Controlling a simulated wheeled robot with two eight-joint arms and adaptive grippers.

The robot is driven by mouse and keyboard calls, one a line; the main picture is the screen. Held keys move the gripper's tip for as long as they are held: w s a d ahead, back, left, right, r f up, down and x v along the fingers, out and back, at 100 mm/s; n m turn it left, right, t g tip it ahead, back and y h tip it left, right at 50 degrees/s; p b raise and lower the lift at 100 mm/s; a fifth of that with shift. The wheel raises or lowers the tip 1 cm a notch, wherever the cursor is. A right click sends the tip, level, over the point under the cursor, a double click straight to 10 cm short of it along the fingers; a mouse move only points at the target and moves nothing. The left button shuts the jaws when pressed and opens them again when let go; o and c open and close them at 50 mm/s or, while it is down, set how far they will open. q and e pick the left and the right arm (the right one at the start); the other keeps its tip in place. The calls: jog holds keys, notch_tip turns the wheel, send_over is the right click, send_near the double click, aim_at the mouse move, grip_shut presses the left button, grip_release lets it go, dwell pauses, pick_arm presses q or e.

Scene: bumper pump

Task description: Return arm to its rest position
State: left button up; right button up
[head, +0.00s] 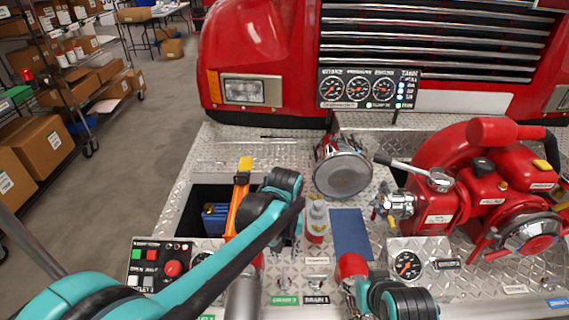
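My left arm, teal and black, reaches in from the lower left across the diamond-plate bumper (235,147). Its black end with my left gripper (284,188) is over the deck, right of the open compartment. Its fingers cannot be made out, and I see nothing clearly held. Part of my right arm, teal and black, shows at the bottom centre right; its gripper does not show.
A red pump (480,190) fills the right side. A round silver lamp or cap (343,174) stands centrally, below the gauge panel (368,89). A blue pad (350,234) lies nearby. A button panel (160,262) is at lower left. Shelves with boxes stand beyond open floor.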

pick_arm(q)
jog(key=shift+a, duration=0.1)
jog(key=s+a+r+t, duration=0.2)
jog(key=s+a+t, duration=0.1)
jog(key=s+a, duration=0.3)
jog(key=s+a+r+t, duration=0.1)
jog(key=s+a+t, duration=0.3)
jog(key=a, duration=0.7)
jog(key=shift+s+a+r, duration=0.3)
jog(key=shift+s+r, duration=0.05)
jog(key=shift+s, duration=0.55)
